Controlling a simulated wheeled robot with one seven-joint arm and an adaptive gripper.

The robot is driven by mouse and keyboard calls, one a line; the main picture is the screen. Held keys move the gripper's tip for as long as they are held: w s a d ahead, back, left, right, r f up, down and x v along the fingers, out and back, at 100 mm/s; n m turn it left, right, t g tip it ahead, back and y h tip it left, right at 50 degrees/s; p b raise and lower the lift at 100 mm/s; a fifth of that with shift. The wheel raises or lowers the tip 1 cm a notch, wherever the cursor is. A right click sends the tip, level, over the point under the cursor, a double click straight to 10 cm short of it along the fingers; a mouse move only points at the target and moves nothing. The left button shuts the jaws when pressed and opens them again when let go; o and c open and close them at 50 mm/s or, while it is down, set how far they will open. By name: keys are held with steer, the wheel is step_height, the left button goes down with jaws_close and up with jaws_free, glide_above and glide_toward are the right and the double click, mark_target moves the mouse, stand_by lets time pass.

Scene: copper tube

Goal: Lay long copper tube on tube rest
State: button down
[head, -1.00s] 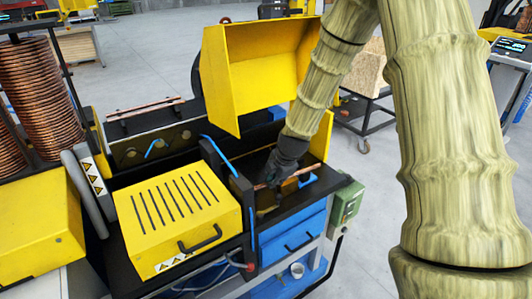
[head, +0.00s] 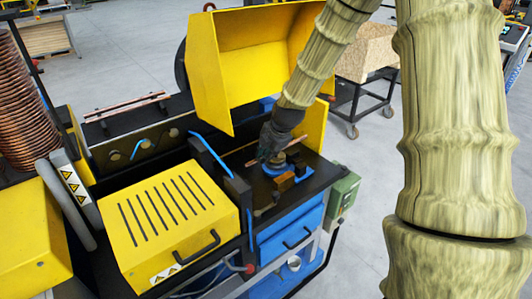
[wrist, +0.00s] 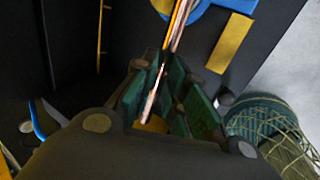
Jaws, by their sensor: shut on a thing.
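My gripper (head: 272,158) is shut on a copper tube (head: 294,143), above the open bay at the right end of the machine. The tube sticks out on both sides of the fingers and is tilted in the head view. In the wrist view the tube (wrist: 178,30) runs between the green finger pads (wrist: 165,100) and out past the tips. A dark rest (head: 127,107) with reddish copper-coloured bars along it stands behind the machine at left. I cannot tell whether those bars are loose tubes.
Below my gripper is a blue round fixture with a brass block (head: 284,182). The raised yellow hood (head: 262,50) stands close behind my arm. A slotted yellow cover (head: 175,225) and an upright black plate with a blue edge (head: 212,157) lie to the left. Copper coils (head: 22,110) stand far left.

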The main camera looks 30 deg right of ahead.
steer(key=shift+s+a+f+b, duration=0.1)
steer(key=shift+f+b, duration=2.3)
steer(key=shift+f, duration=2.05)
steer(key=shift+w+f, duration=0.25)
steer(key=shift+w, duration=0.25)
steer(key=c, duration=1.4)
jaws_free()
steer(key=shift+o, duration=0.2)
steer(key=shift+r, duration=0.1)
steer(key=v, duration=1.1)
steer(key=shift+r, duration=0.35)
